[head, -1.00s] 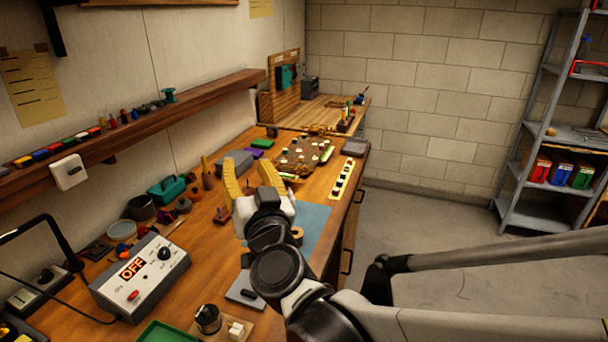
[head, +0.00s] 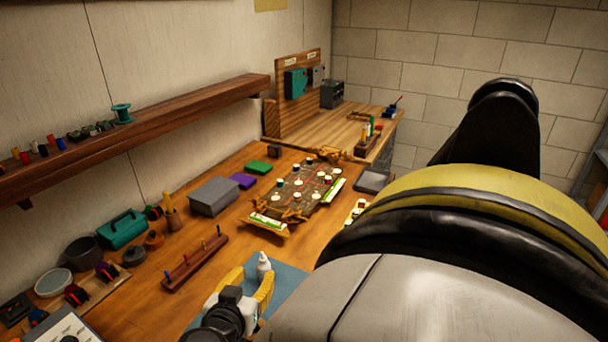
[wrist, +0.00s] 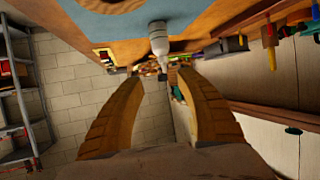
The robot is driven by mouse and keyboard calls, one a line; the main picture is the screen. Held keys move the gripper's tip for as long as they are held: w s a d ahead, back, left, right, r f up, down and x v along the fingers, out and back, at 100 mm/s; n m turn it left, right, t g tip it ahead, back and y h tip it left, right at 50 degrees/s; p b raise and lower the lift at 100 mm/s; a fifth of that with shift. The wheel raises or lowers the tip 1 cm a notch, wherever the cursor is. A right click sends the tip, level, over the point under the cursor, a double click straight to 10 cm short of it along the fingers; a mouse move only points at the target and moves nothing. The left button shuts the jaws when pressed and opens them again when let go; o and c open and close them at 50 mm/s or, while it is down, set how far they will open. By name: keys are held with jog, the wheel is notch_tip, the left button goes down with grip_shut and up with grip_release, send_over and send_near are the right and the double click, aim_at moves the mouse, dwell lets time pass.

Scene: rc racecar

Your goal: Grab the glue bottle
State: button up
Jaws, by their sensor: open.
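The white glue bottle (head: 263,264) stands upright on the blue mat (head: 289,284) on the workbench. My gripper (head: 252,282) has yellow fingers that are open, with nothing held. In the wrist view the bottle lines up with the gap between my fingertips (wrist: 160,76). Its body lies beyond the tips; whether the fingers flank it or stop short of it I cannot tell. My own arm hides the bench's right side in the head view.
A wooden rack of small tools (head: 195,262) lies left of my gripper. The racecar chassis (head: 300,194) sits further back on the bench. A grey box (head: 214,196) and a teal toolbox (head: 121,229) stand along the wall side, under a shelf (head: 160,121).

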aim_at(262, 259)
jog(key=b+x, duration=0.1)
jog(key=x, duration=0.4)
jog(key=shift+w+f, duration=0.1)
jog(key=x, duration=0.1)
jog(key=b+x, duration=0.1)
jog(key=x, duration=0.1)
jog(key=b+x, duration=0.1)
jog(key=x, duration=0.1)
jog(key=shift+a, duration=0.35)
jog(key=shift+c, duration=0.6)
grip_shut()
